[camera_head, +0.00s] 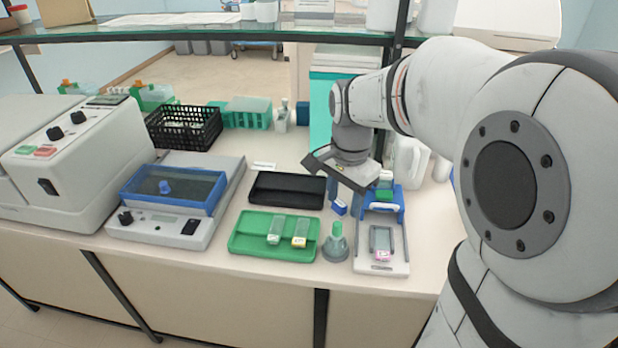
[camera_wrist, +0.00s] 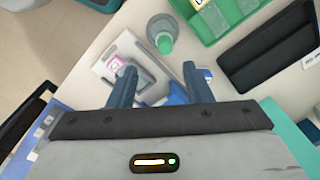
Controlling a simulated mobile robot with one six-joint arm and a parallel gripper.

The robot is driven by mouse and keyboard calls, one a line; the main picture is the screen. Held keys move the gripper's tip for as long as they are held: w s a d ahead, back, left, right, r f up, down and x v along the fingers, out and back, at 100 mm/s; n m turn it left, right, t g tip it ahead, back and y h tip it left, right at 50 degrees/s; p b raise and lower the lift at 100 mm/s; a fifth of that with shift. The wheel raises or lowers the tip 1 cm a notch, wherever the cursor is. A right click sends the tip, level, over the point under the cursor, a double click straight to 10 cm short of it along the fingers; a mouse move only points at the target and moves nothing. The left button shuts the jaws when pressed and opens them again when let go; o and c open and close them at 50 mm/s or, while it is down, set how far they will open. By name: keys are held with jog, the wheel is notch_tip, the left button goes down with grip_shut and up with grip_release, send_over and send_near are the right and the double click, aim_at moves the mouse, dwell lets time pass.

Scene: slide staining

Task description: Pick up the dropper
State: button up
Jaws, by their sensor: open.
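The dropper appears to be the grey, cone-shaped bottle with a green top (camera_head: 335,243), standing upright on the bench between the green tray and the white slide device. It also shows in the wrist view (camera_wrist: 161,38), near the top centre. My gripper (camera_wrist: 160,68) is open, with its two dark blue fingers apart and nothing held between them. In the head view it hangs above and behind the dropper, over the rear of the slide device. In the wrist view the dropper lies beyond the fingertips, apart from them.
The green tray (camera_head: 240,244) holds two slides left of the dropper. A black tray (camera_head: 287,202) lies behind it. The white slide device (camera_head: 395,267) with a pink-labelled slide stands close on the right. A blue-lidded heater (camera_head: 205,225) is farther left. A glass shelf crosses above.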

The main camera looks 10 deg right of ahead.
aim_at(338, 223)
jog(key=shift+w+f+m, duration=0.7)
jog(key=shift+w+f, duration=0.1)
jog(key=f, duration=0.7)
jog(key=shift+s+a+f, duration=0.2)
jog(key=shift+s+a, duration=0.1)
jog(key=shift+s, duration=0.05)
jog(key=shift+c, duration=0.5)
grip_shut()
